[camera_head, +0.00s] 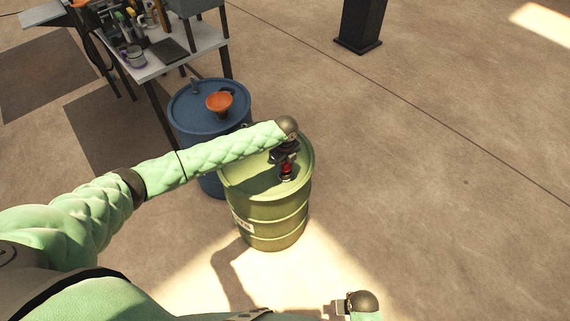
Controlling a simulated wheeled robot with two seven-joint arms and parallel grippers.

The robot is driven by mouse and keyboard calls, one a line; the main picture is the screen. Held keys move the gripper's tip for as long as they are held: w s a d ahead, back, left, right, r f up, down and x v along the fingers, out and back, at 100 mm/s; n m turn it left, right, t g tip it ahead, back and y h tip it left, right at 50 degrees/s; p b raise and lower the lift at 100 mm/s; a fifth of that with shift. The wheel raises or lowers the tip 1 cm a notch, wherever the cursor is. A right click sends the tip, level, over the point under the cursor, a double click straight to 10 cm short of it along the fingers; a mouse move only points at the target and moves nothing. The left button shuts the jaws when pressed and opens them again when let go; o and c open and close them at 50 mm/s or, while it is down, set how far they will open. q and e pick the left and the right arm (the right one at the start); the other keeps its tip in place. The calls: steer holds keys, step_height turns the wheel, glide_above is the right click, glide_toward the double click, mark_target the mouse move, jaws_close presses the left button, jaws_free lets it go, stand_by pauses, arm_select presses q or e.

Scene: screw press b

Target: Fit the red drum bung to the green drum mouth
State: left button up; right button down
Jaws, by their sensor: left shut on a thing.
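The green drum (270,215) stands upright on the floor in the middle of the head view. My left arm reaches in from the left over its lid. My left gripper (286,175) points down at the right part of the lid and is shut on the red drum bung (287,168), which shows only as a small red patch between the dark fingers. The drum mouth is hidden under the gripper, and I cannot tell whether the bung touches it. My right gripper (335,309) is partly in view at the bottom edge, away from the drum; its jaws are not clear.
A blue drum (198,122) with an orange funnel (219,102) on top stands just behind the green drum. A workbench (175,55) with tools and bottles is at the upper left. A dark post (360,25) stands at the back. The floor to the right is clear.

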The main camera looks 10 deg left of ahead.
arm_select(q)
steer(key=shift+p, duration=1)
stand_by(1.6)
steer(key=shift+f, duration=0.3)
steer(key=shift+f+b, duration=0.25)
steer(key=shift+b, duration=0.05)
steer(key=o, duration=1.1)
steer(key=shift+r, duration=0.1)
